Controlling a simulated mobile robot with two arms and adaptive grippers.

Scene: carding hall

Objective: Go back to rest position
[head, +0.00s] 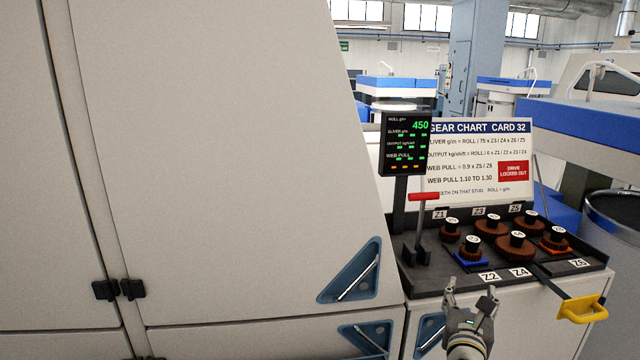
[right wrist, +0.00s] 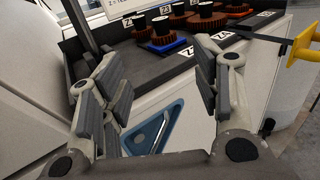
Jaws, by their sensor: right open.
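My right gripper (head: 471,300) is open and empty in front of the near edge of the black gear tray (head: 430,283). In the right wrist view its two fingers (right wrist: 152,95) stand wide apart, with the tray edge and a cabinet front behind them. Brown gears with numbered black knobs (head: 491,228) sit on the tray by labels Z1 to Z6. One gear (head: 471,246) rests on a blue square, another (head: 555,240) on an orange-red one. My left gripper does not show in either view.
A large beige machine panel (head: 220,150) fills the left. A red-handled lever (head: 423,197), a display reading 450 (head: 405,143) and a gear chart board (head: 475,160) stand at the tray. A yellow handle (head: 582,309) sticks out at the tray's right front. A dark bin (head: 612,225) stands at far right.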

